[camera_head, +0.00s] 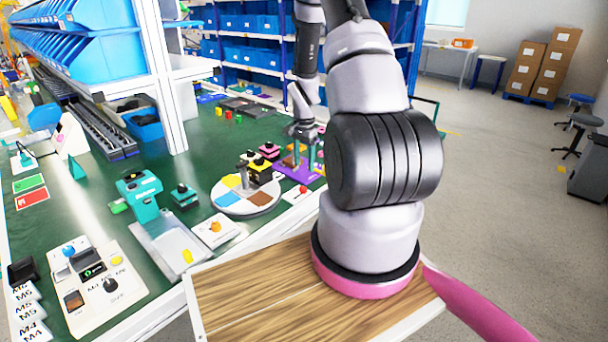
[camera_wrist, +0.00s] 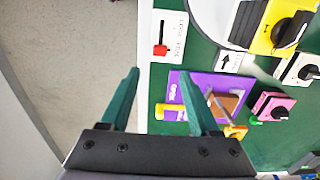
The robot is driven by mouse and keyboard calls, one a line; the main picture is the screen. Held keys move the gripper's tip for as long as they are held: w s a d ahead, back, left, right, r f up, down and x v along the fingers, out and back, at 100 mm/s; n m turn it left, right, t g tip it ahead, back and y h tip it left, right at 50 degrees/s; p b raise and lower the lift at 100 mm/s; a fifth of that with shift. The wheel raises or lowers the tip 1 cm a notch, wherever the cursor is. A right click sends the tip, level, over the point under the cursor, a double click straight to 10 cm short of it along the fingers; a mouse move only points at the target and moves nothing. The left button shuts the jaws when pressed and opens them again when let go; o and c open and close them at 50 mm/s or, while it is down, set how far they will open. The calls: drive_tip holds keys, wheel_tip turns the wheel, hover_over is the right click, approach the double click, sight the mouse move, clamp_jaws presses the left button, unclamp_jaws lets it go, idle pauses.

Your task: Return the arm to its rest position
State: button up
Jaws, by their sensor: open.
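In the head view my arm rises from its pink-ringed base and reaches over the green table (camera_head: 95,215). My gripper (camera_head: 306,160) hangs above the table's right part, partly behind my arm. In the wrist view my gripper (camera_wrist: 157,76) has two teal fingers spread apart with nothing between them. Beneath it are the table edge and a purple plate (camera_wrist: 190,83). A white control panel (camera_head: 92,262) with a black rotary knob (camera_head: 111,286) lies at the table's front left, well away from my gripper.
A round white turntable (camera_head: 243,208) and a teal device (camera_head: 140,192) stand on the table. Pink (camera_wrist: 271,107) and yellow (camera_wrist: 288,27) boxes with black knobs lie right of my gripper in the wrist view. A shelf post (camera_head: 165,90) rises at left. Floor (camera_head: 500,160) at right is open.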

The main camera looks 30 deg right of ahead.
drive_tip(key=shift+r, duration=0.85)
drive_tip(key=s+a+r+n+t, duration=0.2)
drive_tip(key=a+r, duration=0.2)
drive_tip(key=r, duration=0.8)
drive_tip(key=s+a+r+n+t, duration=0.15)
drive_tip(key=a+r, duration=0.25)
drive_tip(key=r, duration=0.8)
drive_tip(key=s+a+r+n+t+y, duration=0.1)
drive_tip(key=s+a+r+n+t, duration=0.1)
drive_tip(key=s+r, duration=0.5)
drive_tip(key=s+a+r+n+t+y, duration=0.1)
drive_tip(key=s+a+r+n, duration=0.3)
drive_tip(key=s+a+r, duration=0.3)
drive_tip(key=s+r, duration=0.1)
drive_tip(key=s, duration=0.3)
drive_tip(key=shift+s+a+r+t, duration=0.15)
drive_tip(key=shift+a+r+t, duration=0.1)
drive_tip(key=shift+a+t, duration=0.1)
drive_tip(key=shift+d, duration=0.1)
